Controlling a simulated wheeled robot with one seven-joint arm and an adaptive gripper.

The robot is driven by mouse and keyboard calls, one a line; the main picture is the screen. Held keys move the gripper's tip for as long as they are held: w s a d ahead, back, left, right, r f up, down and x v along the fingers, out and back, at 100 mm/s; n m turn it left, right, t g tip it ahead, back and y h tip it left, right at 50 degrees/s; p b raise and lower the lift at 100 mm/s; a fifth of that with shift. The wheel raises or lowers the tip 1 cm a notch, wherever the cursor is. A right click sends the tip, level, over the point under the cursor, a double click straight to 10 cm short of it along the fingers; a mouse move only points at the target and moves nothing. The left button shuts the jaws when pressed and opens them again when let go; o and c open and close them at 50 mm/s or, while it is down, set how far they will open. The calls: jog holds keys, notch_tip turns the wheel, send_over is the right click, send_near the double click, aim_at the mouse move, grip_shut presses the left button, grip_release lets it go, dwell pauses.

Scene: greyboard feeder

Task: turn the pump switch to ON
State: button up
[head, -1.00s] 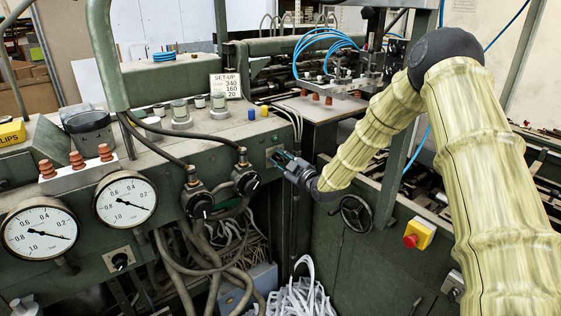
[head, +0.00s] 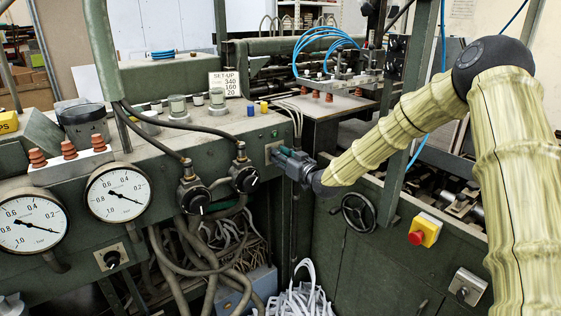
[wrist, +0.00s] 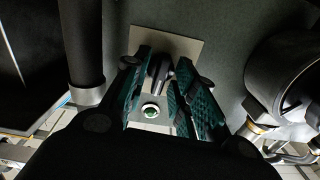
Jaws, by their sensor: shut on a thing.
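The pump switch is a dark knob (wrist: 159,76) on a pale plate (wrist: 175,45) on the green machine face. A small round green lamp or button (wrist: 150,111) sits below the knob in the wrist view. In the head view the plate (head: 272,149) shows at the right end of the console. My gripper (head: 281,155) is at the plate, and its green-padded fingers (wrist: 160,85) are shut on the knob from both sides in the wrist view. The fingers hide part of the knob, and I cannot read any ON or OFF marking.
Black knobs with cables (head: 193,197) (head: 244,178) are left of my gripper, near two gauges (head: 118,193). A handwheel (head: 359,213) and a red button on a yellow box (head: 424,230) lie below my arm. Another switch (head: 112,258) sits lower left. Hoses hang below.

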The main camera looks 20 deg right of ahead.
jog(key=shift+w+d+m+b, duration=0.1)
jog(key=shift+m+b, duration=0.85)
jog(key=shift+m, duration=1)
jog(key=shift+d+m+b, duration=0.1)
jog(key=shift+m+b, duration=0.8)
jog(key=shift+m, duration=1.05)
jog(key=o, duration=0.7)
jog(key=shift+c, duration=0.2)
jog(key=v, duration=1.2)
